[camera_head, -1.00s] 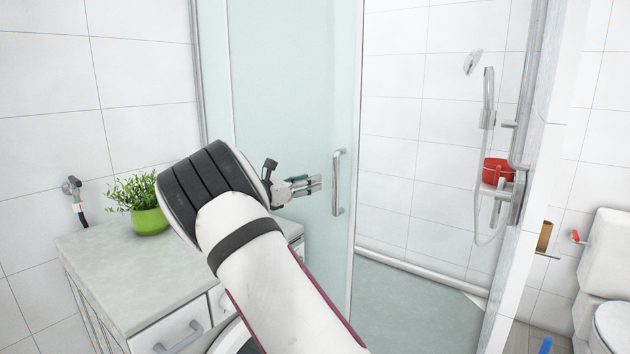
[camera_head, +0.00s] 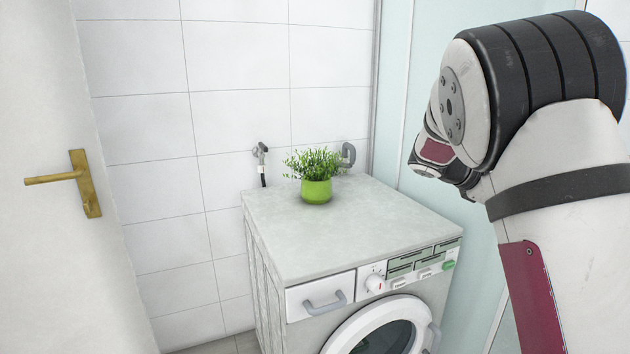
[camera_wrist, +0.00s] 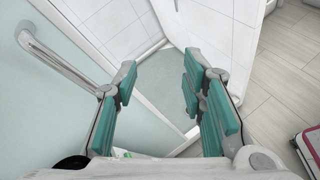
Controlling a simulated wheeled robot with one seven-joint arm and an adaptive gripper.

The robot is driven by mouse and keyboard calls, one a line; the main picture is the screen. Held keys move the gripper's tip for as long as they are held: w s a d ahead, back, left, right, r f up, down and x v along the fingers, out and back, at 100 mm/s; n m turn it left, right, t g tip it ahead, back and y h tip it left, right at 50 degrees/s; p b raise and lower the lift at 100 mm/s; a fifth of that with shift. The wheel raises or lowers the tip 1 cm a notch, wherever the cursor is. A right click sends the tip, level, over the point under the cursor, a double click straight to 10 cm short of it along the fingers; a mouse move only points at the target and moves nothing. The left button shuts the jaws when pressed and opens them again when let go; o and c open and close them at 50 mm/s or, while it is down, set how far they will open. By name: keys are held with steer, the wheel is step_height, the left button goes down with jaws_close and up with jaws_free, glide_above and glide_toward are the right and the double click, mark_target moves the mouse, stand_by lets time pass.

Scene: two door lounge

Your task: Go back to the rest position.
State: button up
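My gripper (camera_wrist: 160,95) shows in the wrist view with its two teal-padded fingers spread apart and nothing between them. In the head view my arm fills the right side, and the fingers are hidden behind it. In the wrist view the shower door's metal handle (camera_wrist: 65,62) lies left of the fingers, apart from them. The glass shower door (camera_wrist: 40,110) spreads behind the handle.
A washing machine (camera_head: 290,245) stands left of my arm with a green potted plant (camera_head: 317,190) on top. A white door (camera_head: 60,250) with a brass handle (camera_head: 75,180) is at the left. In the wrist view open tiled floor (camera_wrist: 285,65) lies at the right.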

steer(key=s+a+f+m+y, duration=0.2)
steer(key=s+a+m+y, duration=0.2)
steer(key=s+a, duration=0.65)
steer(key=s+a+f+m+t+y, duration=0.1)
steer(key=s+a+m+y, duration=0.45)
steer(key=s, duration=1.05)
steer(key=s+a+f+m+y, duration=0.2)
steer(key=s+a+m+y, duration=0.2)
steer(key=s+a, duration=0.75)
step_height(320, 180, up, 14)
steer(key=s+d+t+p, duration=0.2)
steer(key=t+p, duration=0.1)
steer(key=p, duration=0.9)
steer(key=shift+s+d+f, duration=0.25)
steer(key=shift+d, duration=0.15)
